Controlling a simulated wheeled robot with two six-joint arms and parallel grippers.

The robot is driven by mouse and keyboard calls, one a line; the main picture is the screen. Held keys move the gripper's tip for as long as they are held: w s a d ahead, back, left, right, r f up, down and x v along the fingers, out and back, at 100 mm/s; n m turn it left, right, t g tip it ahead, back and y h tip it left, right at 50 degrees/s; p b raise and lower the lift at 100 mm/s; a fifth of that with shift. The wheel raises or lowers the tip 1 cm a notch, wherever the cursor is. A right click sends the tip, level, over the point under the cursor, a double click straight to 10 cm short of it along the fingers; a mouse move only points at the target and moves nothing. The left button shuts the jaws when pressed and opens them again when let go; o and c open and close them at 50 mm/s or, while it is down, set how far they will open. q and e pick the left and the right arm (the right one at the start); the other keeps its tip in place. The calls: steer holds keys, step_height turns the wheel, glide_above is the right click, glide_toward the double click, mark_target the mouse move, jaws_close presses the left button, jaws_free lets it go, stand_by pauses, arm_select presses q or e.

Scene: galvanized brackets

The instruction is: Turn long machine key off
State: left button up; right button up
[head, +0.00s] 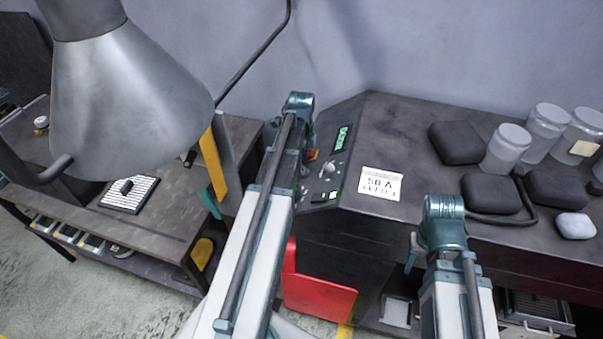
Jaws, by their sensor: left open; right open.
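The long dark grey machine (402,130) stands at the right against the wall. Its sloped control panel (322,185) faces left and carries a lit green display (342,138), a silver knob (328,168) and small switches. I cannot tell which small part is the key; my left arm covers part of the panel's edge. My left gripper (306,145) is open at the panel's left side, mostly hidden behind its own wrist. My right gripper (412,250) is open in front of the machine's front edge, partly hidden by its wrist. I see nothing held in either.
A white label (380,183), black pads (457,143) and several translucent jars (507,148) are on the machine top. A red panel (318,297) hangs low in front. A workbench (160,215) stands left, under a large grey lamp shade (125,100). Floor shows at lower left.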

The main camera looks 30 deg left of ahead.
arm_select(q)
steer(key=shift+f+b, duration=0.35)
steer(key=shift+f, duration=0.4)
jaws_close()
